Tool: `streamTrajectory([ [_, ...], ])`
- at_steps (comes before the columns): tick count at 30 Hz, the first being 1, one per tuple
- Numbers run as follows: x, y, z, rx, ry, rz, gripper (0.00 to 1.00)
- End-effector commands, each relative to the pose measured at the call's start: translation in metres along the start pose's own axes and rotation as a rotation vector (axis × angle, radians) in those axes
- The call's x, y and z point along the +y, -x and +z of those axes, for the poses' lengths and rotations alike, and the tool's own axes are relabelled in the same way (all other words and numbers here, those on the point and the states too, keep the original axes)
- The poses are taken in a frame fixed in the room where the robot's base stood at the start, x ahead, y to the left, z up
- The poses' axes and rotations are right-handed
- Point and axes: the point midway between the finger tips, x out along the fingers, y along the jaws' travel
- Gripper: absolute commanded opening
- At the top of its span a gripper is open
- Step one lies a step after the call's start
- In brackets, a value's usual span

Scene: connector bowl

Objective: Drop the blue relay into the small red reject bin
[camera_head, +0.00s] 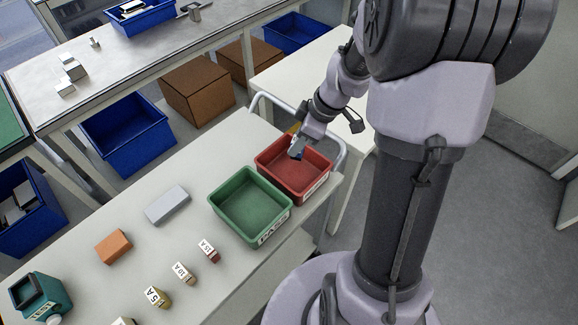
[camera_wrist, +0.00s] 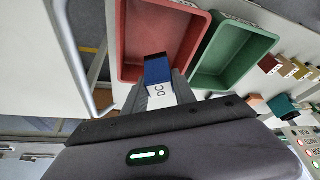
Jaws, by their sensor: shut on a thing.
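The blue relay (camera_wrist: 157,70), with a white face lettered "DC", is between the fingers of my gripper (camera_wrist: 157,92) in the wrist view. My gripper is shut on it. The small red reject bin (camera_wrist: 124,40) lies beyond the relay, and the relay overlaps its near part in that view. In the head view my gripper (camera_head: 297,150) is over the far part of the red bin (camera_head: 290,185). The relay is mostly hidden there by the gripper. The bin floor that shows is empty.
A green bin (camera_head: 250,205) with a white label stands right beside the red bin. A grey block (camera_head: 167,204), an orange block (camera_head: 113,246), several labelled small blocks and a teal container (camera_head: 40,295) are on the table. A pale rail (camera_head: 318,126) runs behind the red bin.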

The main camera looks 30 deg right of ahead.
Motion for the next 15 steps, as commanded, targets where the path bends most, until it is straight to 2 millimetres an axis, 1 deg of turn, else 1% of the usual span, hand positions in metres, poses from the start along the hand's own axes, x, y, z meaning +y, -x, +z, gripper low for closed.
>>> streamTrajectory([
  [2, 0.004, 0.0, 0.002, -0.001, 0.036, -0.015, 0.0],
  [5, 0.004, -0.007, 0.005, -0.001, 0.043, -0.018, 0.0],
  [12, 0.003, -0.042, 0.019, -0.002, 0.041, -0.018, 0.0],
  [15, 0.003, -0.052, 0.024, -0.002, 0.042, -0.018, 0.0],
])
